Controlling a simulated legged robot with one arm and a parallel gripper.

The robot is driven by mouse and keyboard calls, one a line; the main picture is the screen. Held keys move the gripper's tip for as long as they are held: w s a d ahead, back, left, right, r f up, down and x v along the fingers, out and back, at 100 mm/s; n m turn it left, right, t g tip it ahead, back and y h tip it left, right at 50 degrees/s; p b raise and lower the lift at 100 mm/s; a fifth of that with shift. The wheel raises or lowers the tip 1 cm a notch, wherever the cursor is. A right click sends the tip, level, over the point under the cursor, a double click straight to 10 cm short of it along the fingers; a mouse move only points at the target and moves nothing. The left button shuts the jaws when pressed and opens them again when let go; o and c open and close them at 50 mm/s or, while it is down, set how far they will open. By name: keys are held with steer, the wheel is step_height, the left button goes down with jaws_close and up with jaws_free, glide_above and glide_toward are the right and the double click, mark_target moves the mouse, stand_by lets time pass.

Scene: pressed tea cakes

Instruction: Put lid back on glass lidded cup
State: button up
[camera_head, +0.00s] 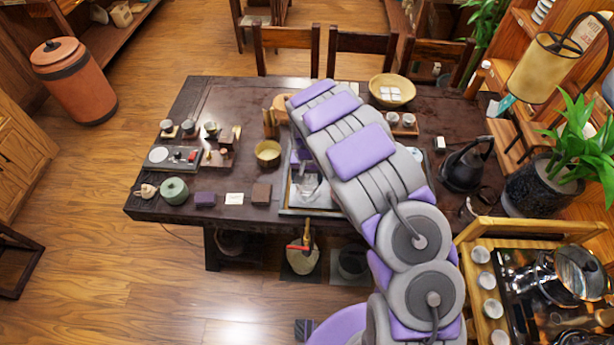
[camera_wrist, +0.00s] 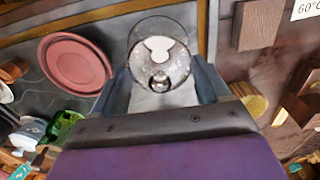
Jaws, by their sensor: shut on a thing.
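In the wrist view, my gripper (camera_wrist: 161,88) is shut on the clear glass lid (camera_wrist: 170,68), whose round knob faces the camera between the fingers. The rim of the glass cup (camera_wrist: 136,38) shows just beyond the lid, overlapping it. I cannot tell whether lid and cup touch. In the head view, the glass cup (camera_head: 308,188) stands on the tea tray (camera_head: 290,207) near the table's front edge. My arm covers part of the tray there, and the lid is not clearly distinguishable.
A reddish round dish (camera_wrist: 73,64) and a green object (camera_wrist: 68,118) lie left of the fingers in the wrist view. In the head view, a black kettle (camera_head: 464,166) stands right of my arm, and a yellowish bowl (camera_head: 268,153) stands behind the tray's left side.

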stand_by(0.3)
steer(key=o, duration=1)
steer(key=shift+r, duration=0.15)
steer(key=shift+r+p, duration=1.05)
steer(key=shift+r, duration=2.35)
jaws_close()
